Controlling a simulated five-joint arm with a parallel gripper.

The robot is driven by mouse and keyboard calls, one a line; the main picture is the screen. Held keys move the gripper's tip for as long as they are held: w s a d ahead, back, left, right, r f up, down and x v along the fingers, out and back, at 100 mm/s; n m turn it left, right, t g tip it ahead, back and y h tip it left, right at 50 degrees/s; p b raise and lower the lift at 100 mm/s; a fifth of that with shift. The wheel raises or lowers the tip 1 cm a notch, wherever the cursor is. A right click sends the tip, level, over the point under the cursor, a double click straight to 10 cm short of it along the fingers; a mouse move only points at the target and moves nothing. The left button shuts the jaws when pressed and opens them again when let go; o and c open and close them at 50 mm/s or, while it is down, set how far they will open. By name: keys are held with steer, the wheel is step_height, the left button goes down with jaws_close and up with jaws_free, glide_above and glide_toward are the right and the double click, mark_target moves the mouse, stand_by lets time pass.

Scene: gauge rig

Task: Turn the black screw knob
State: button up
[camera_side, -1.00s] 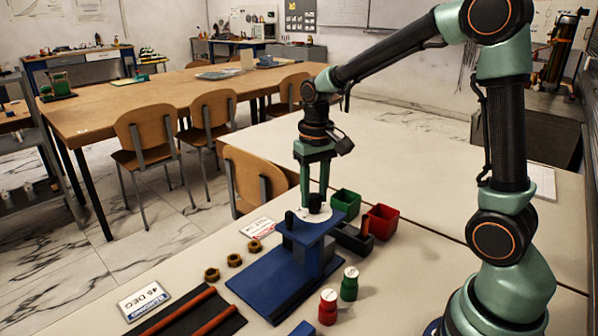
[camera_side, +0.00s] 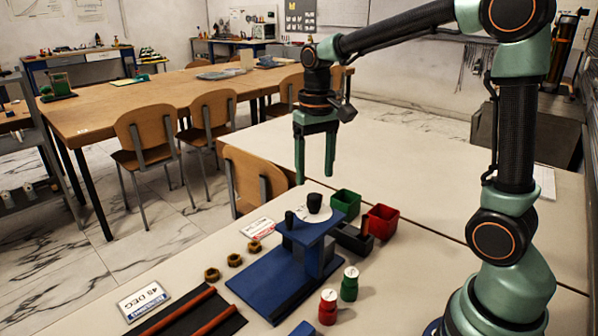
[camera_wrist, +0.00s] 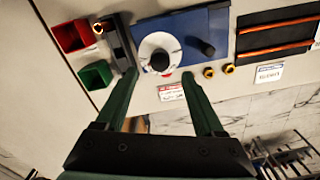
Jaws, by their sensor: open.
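The black screw knob (camera_side: 314,204) stands upright on a white round dial (camera_side: 328,216) on top of the blue rig (camera_side: 262,283). In the wrist view the knob (camera_wrist: 160,60) shows on the dial, between and just beyond the fingertips. My gripper (camera_side: 315,176) is open and empty, pointing down above the knob with a gap between. Its two green fingers also show spread apart in the wrist view (camera_wrist: 160,74). A second black peg (camera_side: 289,220) stands beside the dial on the rig. Which way the knob is turned is hard to tell.
A green bin (camera_side: 346,203) and a red bin (camera_side: 381,222) stand behind the rig. Red (camera_side: 328,307) and green (camera_side: 349,284) containers stand at its right.

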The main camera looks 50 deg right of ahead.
step_height(320, 180, up, 6)
steer(key=shift+r, duration=0.2)
stand_by(0.3)
steer(key=n+t, duration=0.3)
steer(key=t, duration=0.2)
glide_toward(314, 196)
steer(key=s+a+r, duration=0.1)
steer(key=s+a, duration=0.3)
steer(key=shift+s+f+n+t, duration=0.3)
steer(key=shift+s+f+n, duration=0.1)
steer(key=shift+s, duration=0.25)
steer(key=shift+w+d+r, duration=0.1)
steer(key=shift+r, duration=0.05)
stand_by(1.1)
